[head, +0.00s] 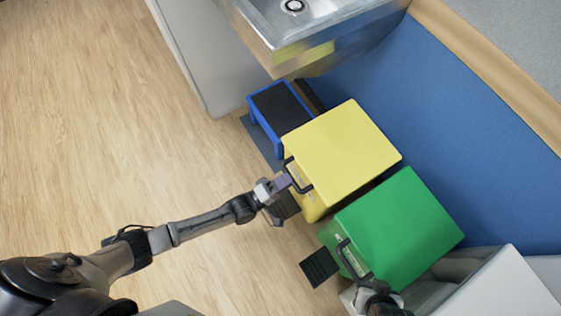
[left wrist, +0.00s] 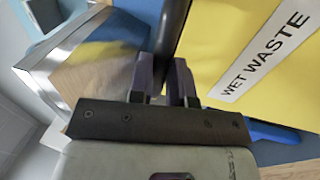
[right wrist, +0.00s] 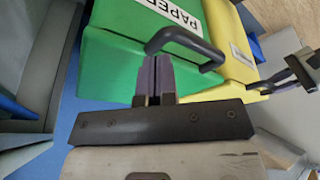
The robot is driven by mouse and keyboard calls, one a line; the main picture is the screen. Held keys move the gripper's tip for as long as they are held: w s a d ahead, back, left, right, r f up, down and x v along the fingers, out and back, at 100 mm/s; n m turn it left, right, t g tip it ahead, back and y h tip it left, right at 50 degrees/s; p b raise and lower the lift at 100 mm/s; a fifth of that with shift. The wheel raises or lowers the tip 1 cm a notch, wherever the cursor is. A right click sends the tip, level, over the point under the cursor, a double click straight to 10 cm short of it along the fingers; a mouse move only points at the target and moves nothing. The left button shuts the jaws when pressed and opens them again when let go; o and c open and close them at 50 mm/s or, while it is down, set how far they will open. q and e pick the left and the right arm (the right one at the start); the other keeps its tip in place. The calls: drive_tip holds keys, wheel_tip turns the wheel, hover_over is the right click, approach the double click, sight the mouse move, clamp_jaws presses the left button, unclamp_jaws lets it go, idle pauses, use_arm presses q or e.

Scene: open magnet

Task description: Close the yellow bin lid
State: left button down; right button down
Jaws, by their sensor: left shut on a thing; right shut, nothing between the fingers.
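The yellow bin (head: 342,148) stands against the blue wall, and its lid looks flat on top in the head view; I cannot tell whether a small gap is left. Its dark handle (head: 291,166) is on the front edge. My left gripper (head: 283,183) is shut on that handle. In the left wrist view the fingers (left wrist: 163,82) pinch the dark bar (left wrist: 173,30) beside the "WET WASTE" label (left wrist: 262,58). My right gripper (right wrist: 155,78) is shut and empty, close to the green bin's handle (right wrist: 186,38); I cannot tell if they touch.
The green bin (head: 397,222), labelled "PAPER", stands right beside the yellow one. Black pedals (head: 319,267) stick out at the floor. A blue step stool (head: 277,109) and a metal sink (head: 318,28) are beyond the yellow bin. The wooden floor at left is clear.

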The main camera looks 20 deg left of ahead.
use_arm(q)
drive_tip(key=shift+f+h+b, duration=0.3)
drive_tip(key=shift+f+b, duration=0.05)
drive_tip(key=shift+f, duration=0.1)
drive_tip(key=shift+s+f, duration=0.1)
drive_tip(key=c, duration=1.5)
unclamp_jaws()
drive_tip(key=o, duration=0.3)
drive_tip(key=shift+o, duration=0.7)
